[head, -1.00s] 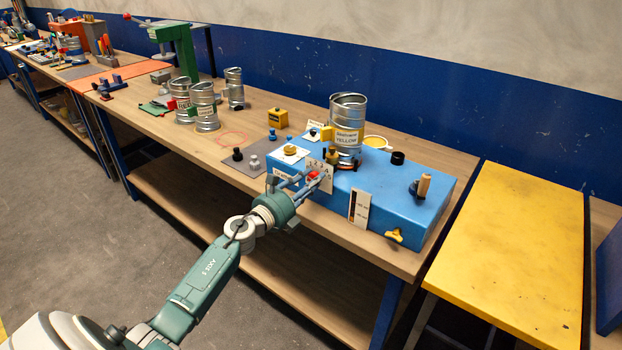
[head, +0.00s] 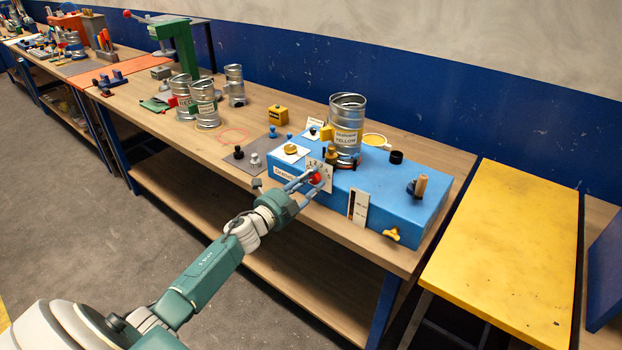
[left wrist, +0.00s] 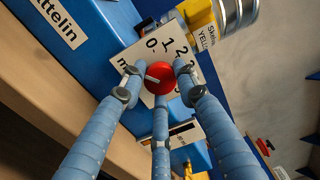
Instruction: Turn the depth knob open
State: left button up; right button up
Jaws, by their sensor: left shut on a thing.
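A red knob (head: 316,177) with a white pointer line stands on the front of the blue machine box (head: 375,200), before a white dial plate (head: 327,172) with numbers. In the left wrist view the red knob (left wrist: 159,78) sits between the three blue fingers, and its pointer line lies toward the left of the picture. My left gripper (head: 309,180) is shut on the red knob. My right gripper is not in view.
A yellow wing knob (head: 391,234) and a white scale strip (head: 357,206) are on the box front. Several tins (head: 205,102) stand farther left. A yellow table (head: 510,240) is at the right.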

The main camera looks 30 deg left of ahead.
pick_arm(q)
jog(key=n+p, duration=0.1)
jog(key=n, duration=0.5)
jog(key=shift+a+n+p, duration=0.1)
jog(key=shift+n+p, duration=0.2)
jog(key=shift+p, duration=0.05)
jog(key=n+p, duration=0.1)
jog(key=n, duration=0.4)
jog(key=shift+n, duration=0.3)
jog(key=o, duration=1.2)
jog(key=shift+c, duration=0.2)
jog(key=shift+s+f, duration=0.1)
jog(key=shift+s, duration=0.05)
jog(key=shift+s, duration=0.3)
jog(key=s, duration=1.1)
jog(key=shift+a, duration=0.45)
